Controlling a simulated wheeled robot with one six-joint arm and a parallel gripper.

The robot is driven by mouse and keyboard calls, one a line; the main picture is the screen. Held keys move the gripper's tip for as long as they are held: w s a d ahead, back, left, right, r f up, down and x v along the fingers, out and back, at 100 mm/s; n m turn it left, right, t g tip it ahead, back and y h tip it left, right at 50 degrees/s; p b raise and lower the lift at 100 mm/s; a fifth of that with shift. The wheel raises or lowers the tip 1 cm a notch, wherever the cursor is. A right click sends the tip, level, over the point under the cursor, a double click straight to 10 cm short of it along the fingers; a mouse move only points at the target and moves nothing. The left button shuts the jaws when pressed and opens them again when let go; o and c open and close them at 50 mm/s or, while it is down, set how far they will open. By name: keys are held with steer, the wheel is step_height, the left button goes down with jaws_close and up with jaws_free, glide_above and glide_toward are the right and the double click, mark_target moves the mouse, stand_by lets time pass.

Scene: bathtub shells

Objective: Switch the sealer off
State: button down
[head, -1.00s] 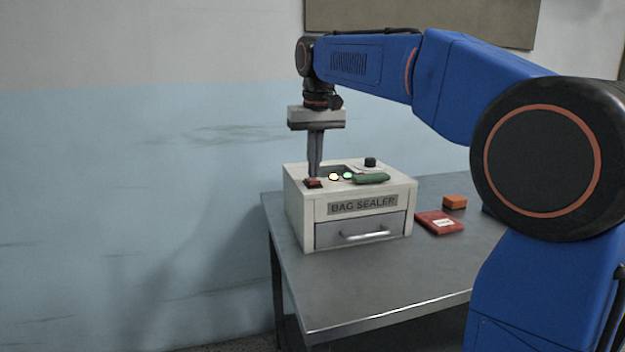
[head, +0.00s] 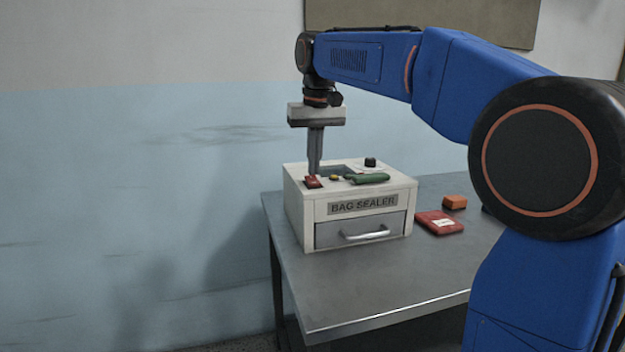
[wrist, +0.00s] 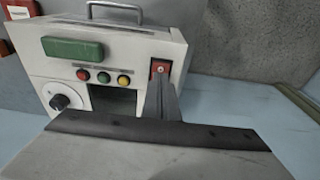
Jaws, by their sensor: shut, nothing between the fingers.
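The bag sealer (head: 310,215) is a white box on the metal table. Its red rocker switch (head: 313,182) sits on the top at the front left corner; it also shows in the wrist view (wrist: 160,67). My gripper (head: 314,173) is shut and empty, pointing down with its tips right at the switch. Whether they touch it I cannot tell. In the wrist view, the red lamp (wrist: 83,74), green lamp (wrist: 103,78) and yellow lamp (wrist: 124,81) on the top look unlit. The rocker's tilt is too small to judge.
A green bar (head: 369,179) and a black knob (head: 370,162) are also on the sealer's top. A drawer with a metal handle (head: 365,235) is in its front. A red packet (head: 440,222) and an orange block (head: 455,202) lie to the right. The table's front is clear.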

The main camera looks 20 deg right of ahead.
mark_target(314, 181)
steer(key=shift+r, duration=2.75)
